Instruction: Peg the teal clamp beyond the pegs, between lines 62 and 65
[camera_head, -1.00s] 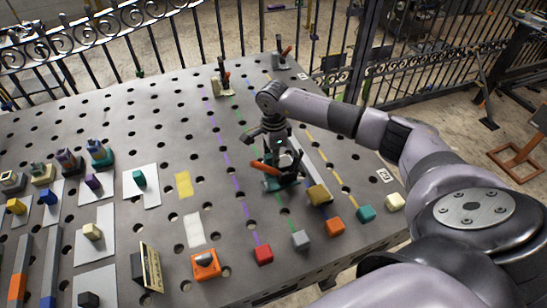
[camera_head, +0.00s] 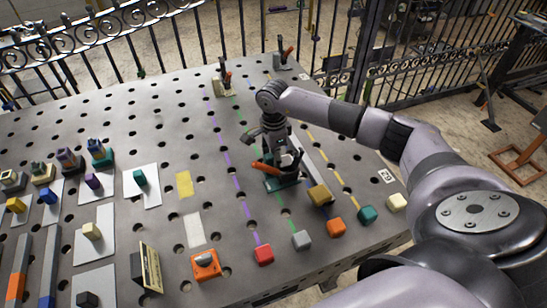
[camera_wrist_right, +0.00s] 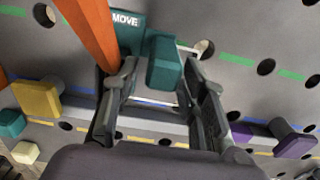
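The teal clamp (camera_head: 281,184) is on the perforated table, with an orange handle to its left. My right gripper (camera_head: 277,148) is over it and hides part of it. In the right wrist view the clamp (camera_wrist_right: 127,32) carries the label MOVE, and its teal block (camera_wrist_right: 165,66) stands between the fingers (camera_wrist_right: 160,80). A gap shows between the block and the left finger, so the gripper looks open around it. Coloured dashed lines run along the table, including a purple line (camera_head: 238,187). A number tag (camera_head: 386,176) is too small to read surely. My left gripper is out of view.
An ochre block (camera_head: 320,195) is close right of the clamp. Red (camera_head: 264,254), grey, orange, teal and cream blocks line the front edge. Another clamp (camera_head: 222,84) stands at the back. Blocks on pale mats fill the left; the middle-left table is mostly clear.

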